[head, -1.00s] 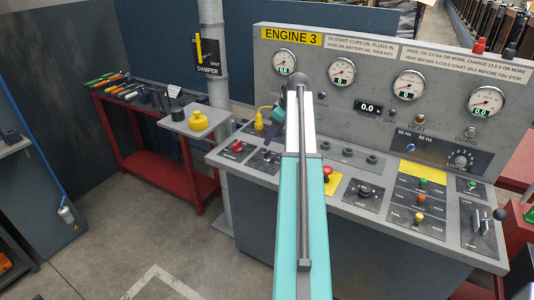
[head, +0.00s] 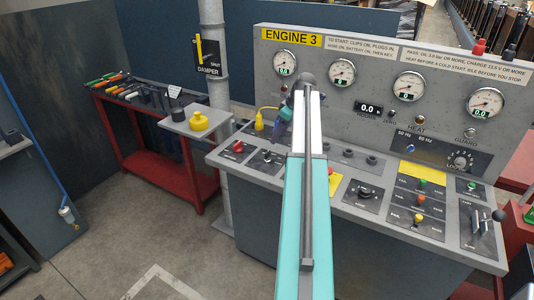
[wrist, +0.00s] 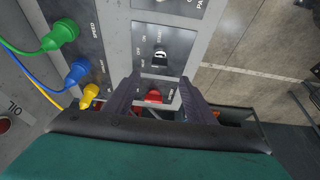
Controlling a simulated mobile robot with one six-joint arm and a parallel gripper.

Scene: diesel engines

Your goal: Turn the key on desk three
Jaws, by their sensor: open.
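The desk marked ENGINE 3 (head: 291,38) has a small panel with a key switch (head: 267,158) near its left end. In the wrist view the key switch (wrist: 160,56) sits on a dark plate lettered ON and START, just beyond my fingertips. A red knob (head: 238,146) is on the plate to its left; in the wrist view this red knob (wrist: 154,97) appears between my fingers. My gripper (wrist: 158,90) is open and empty, pointing down over the desk. The head view shows my gripper (head: 277,138) above the key's panel, partly behind my arm.
Green (wrist: 61,33), blue (wrist: 77,72) and yellow (wrist: 89,94) plugs with cables stand beside the plates. A yellow button (head: 198,121) is on a side shelf, left of the desk. Red (head: 419,200) and other knobs line the desk's right half.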

